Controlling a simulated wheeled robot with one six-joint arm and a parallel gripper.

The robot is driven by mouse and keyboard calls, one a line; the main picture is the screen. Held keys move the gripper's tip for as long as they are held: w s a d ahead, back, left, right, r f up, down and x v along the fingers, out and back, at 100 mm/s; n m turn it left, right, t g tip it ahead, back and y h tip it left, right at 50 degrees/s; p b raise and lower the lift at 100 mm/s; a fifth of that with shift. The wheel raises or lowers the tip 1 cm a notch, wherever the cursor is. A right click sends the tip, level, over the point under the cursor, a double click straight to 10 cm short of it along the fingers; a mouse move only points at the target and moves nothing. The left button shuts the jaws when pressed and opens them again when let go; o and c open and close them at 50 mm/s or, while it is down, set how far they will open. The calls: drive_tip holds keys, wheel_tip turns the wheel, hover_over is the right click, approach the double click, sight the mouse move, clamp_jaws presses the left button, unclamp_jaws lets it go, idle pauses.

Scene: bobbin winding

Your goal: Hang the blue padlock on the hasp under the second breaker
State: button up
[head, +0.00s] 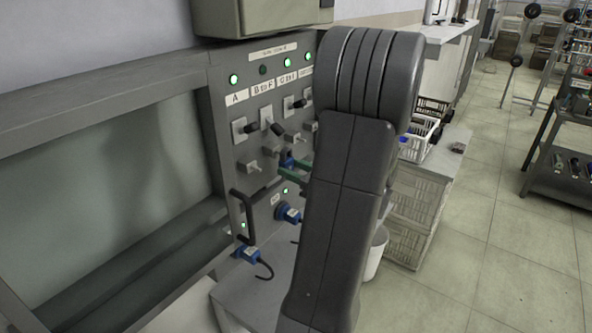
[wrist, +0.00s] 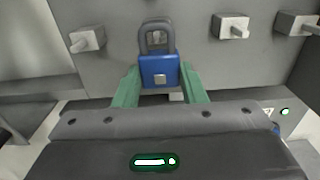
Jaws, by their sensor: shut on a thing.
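The blue padlock (wrist: 160,70) is upright, shackle up, between the two green fingers of my gripper (wrist: 160,88), which is shut on its body. In the head view the padlock (head: 287,159) is small and partly hidden, with green fingers (head: 292,173) beside it. The second breaker (head: 267,117), under the second label, has its lever tilted down and a dark lamp above. Its hasp (head: 270,148) is just up and left of the padlock in the head view.
The first hasp (wrist: 86,40) is left of the padlock; the third hasp (wrist: 232,27) and fourth hasp (wrist: 296,23) are to the right. A dark handle (head: 245,216) and blue plugs (head: 288,213) are lower on the panel (head: 228,103). My arm hides the panel's right side.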

drive_tip(key=shift+w+a, duration=0.1)
drive_tip(key=shift+a, duration=0.1)
idle(0.3)
drive_tip(key=shift+x, duration=0.8)
drive_tip(key=shift+f, duration=0.5)
idle(0.5)
drive_tip(key=o, duration=1.2)
drive_tip(key=shift+c, duration=0.2)
drive_tip(key=shift+d+b, duration=0.1)
drive_tip(key=shift+b, duration=0.2)
drive_tip(key=b+v, duration=0.2)
drive_tip(key=v, duration=1.1)
drive_tip(key=shift+s+d, duration=0.25)
